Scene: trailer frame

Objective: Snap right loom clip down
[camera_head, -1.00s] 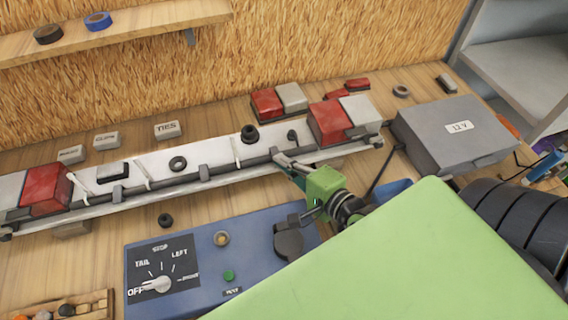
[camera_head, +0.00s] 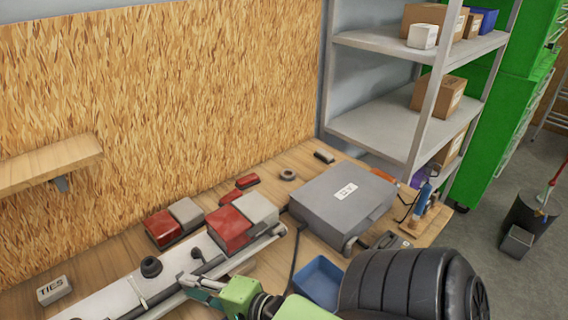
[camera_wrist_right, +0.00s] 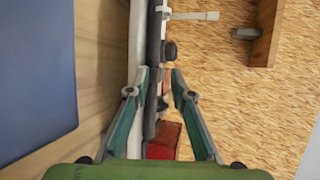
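The light trailer board (camera_head: 112,300) lies across the bench at lower left, with the dark wiring loom along its near edge. My right gripper (camera_head: 190,281) is at the loom, just short of the board's right red-and-white lamp (camera_head: 229,229). In the right wrist view its fingers (camera_wrist_right: 160,80) stand apart on either side of the board edge and loom. I cannot make out the right loom clip clearly; the fingers and the steep angle obscure it. A white tie (camera_wrist_right: 194,15) and a dark round piece (camera_wrist_right: 169,50) show beyond the fingertips. My left gripper is out of view.
A grey 12 V box (camera_head: 343,200) stands right of the board, with a blue tray (camera_head: 318,281) in front of it. A loose lamp (camera_head: 172,226) lies behind the board. A TIES block (camera_head: 54,290) sits at left. Metal shelving (camera_head: 385,130) rises behind.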

